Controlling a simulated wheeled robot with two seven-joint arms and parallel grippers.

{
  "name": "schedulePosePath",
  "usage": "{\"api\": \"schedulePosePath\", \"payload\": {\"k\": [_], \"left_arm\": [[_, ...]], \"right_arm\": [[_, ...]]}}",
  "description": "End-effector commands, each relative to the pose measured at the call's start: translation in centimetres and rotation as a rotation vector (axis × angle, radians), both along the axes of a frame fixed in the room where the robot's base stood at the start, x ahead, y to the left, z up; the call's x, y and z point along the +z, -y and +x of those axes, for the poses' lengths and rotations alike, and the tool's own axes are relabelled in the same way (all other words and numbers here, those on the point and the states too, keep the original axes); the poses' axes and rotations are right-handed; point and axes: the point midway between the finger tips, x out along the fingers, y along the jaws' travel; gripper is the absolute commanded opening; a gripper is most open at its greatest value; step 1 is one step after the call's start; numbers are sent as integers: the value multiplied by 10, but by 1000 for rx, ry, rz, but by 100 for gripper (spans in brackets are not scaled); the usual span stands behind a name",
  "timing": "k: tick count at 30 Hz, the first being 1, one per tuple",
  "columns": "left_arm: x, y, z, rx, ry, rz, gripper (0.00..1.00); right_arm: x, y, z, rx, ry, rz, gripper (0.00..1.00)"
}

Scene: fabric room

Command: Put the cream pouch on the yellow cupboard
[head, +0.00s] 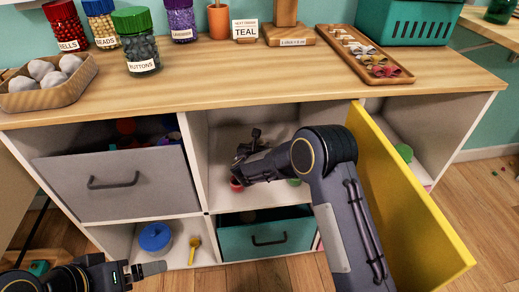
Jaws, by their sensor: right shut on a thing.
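The yellow cupboard door (408,200) stands swung open, toward me, at the right of the middle upper compartment (222,132). My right arm reaches into that compartment. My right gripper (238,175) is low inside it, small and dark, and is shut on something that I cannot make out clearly. A small red thing (236,186) shows at its fingertips, and a green one (293,182) lies to its right. I cannot pick out the cream pouch. My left gripper (150,268) is at the lower left, in front of the unit; its jaw opening cannot be judged.
The wooden top (220,85) carries several jars, a basket of pale balls (45,80), a tray of bows (365,55) and a teal crate (408,22). Below are a grey drawer (120,185), a teal drawer (265,238) and a blue roll (155,237). The top's front middle is clear.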

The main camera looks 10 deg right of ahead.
Motion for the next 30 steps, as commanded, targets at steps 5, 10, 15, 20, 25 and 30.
{"api": "schedulePosePath", "payload": {"k": [5, 10, 15, 20, 25, 30], "left_arm": [[0, 0, 0, 0, 0, 0, 97], [-4, 0, 0, 0, 0, 0, 97], [-4, 0, 0, 0, 0, 0, 97], [-4, 0, 0, 0, 0, 0, 97], [-3, 0, 0, 0, 0, 0, 97], [5, 0, 0, 0, 0, 0, 97]], "right_arm": [[0, 0, 0, -1, 2, 1, 13], [-4, 0, 0, 0, 2, 0, 13], [-3, 0, 0, -1, 2, 0, 51], [-3, 0, 0, -1, 1, 0, 59], [-3, 0, 0, -1, 1, 0, 59], [6, -3, -8, 1, 1, 0, 59]]}}
